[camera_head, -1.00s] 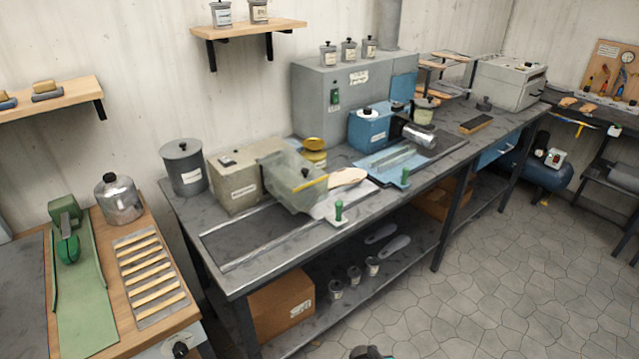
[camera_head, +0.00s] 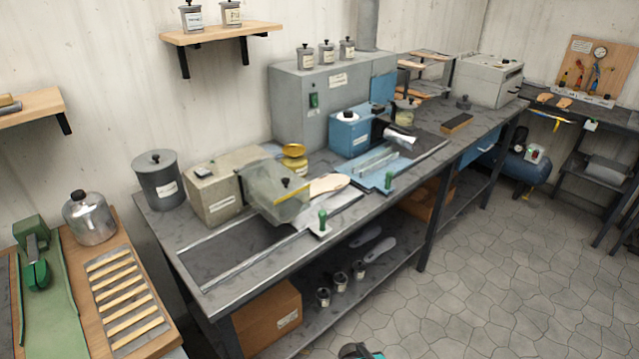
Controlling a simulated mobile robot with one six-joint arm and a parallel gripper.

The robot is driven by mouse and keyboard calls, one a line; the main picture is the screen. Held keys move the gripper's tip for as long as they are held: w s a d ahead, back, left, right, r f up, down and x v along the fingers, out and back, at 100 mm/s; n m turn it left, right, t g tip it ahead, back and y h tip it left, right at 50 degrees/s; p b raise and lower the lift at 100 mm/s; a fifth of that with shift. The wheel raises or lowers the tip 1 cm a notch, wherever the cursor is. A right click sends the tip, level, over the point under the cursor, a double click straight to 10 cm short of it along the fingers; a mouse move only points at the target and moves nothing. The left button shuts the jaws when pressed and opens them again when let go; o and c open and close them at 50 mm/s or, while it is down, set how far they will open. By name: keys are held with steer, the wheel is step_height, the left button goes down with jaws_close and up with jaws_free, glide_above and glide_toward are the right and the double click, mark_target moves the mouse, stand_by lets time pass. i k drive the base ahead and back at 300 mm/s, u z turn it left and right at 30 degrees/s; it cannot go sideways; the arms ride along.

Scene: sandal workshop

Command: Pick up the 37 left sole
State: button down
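Several tan soles show, but no size or side mark can be read, so I cannot tell which is the 37 left. One pale tan sole (camera_head: 328,185) lies on the long bench, beside the clear-covered machine (camera_head: 275,190). Two small tan soles (camera_head: 554,101) lie on the far right table. Flat tan pieces (camera_head: 410,65) lie on a small rack at the back of the bench. My gripper (camera_head: 360,351) just enters at the bottom edge, dark and teal, over the floor and far from every sole. Its fingers are mostly cut off.
The long grey bench (camera_head: 190,262) carries a blue machine (camera_head: 350,135) and a grey cabinet (camera_head: 290,110). Its lower shelf holds jars, grey sole shapes (camera_head: 380,248) and a cardboard box (camera_head: 265,318). A wooden table (camera_head: 150,345) stands left. The stone floor (camera_head: 500,270) at right is clear.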

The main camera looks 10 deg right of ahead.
mark_target(330, 182)
steer(key=i, duration=0.85)
steer(key=u, duration=0.05)
